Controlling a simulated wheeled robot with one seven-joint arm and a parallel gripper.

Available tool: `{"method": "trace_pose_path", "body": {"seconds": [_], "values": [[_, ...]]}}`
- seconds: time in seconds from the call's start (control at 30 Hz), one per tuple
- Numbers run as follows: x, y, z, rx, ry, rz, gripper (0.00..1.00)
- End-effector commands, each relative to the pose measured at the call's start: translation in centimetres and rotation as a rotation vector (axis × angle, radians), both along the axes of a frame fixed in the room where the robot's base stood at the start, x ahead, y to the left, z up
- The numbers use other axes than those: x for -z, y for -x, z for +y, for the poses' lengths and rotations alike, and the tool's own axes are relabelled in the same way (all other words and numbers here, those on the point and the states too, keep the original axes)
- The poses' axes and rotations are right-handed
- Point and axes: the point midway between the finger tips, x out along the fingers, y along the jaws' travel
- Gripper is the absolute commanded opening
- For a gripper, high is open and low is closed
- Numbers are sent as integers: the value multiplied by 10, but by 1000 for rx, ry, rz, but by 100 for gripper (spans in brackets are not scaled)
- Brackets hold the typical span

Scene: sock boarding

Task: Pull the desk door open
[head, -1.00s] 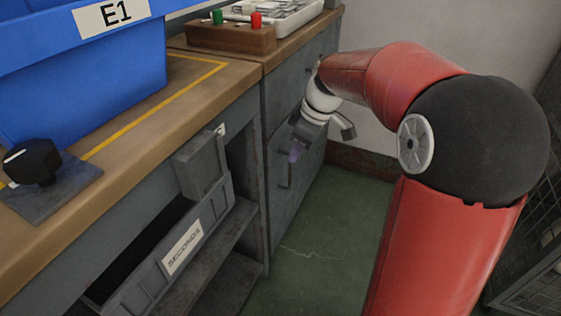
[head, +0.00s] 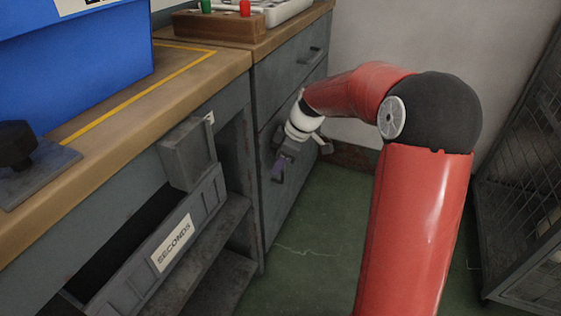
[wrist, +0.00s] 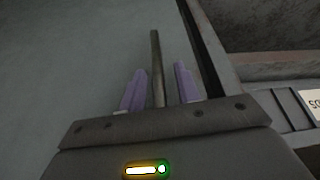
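The grey desk door (head: 283,208) is below a drawer at the end of the desk and looks closed in the head view. Its upright bar handle (wrist: 157,68) stands between the two purple fingers of my gripper (wrist: 159,90) in the wrist view. A narrow gap shows on each side of the bar, so my gripper is open around it and does not appear to press on it. In the head view my gripper (head: 278,170) is at the door's front and hides most of the handle.
A grey bin labelled SECONDS (head: 172,248) sits in the open shelf left of the door. A drawer with its own handle (head: 312,55) is above the door. Green floor (head: 320,240) is clear before it. A mesh cage (head: 520,190) stands at right.

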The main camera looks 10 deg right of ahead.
Motion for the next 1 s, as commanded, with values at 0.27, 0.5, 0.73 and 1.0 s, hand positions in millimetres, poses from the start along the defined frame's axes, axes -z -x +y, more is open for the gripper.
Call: {"method": "trace_pose_path", "body": {"seconds": [0.27,0.5,0.73,1.0], "values": [[0,0,0,0,0,0,21],[0,0,0,0,0,0,0],[0,0,-1,0,0,0,0],[-1,15,-28,-47,0,2,0]]}}
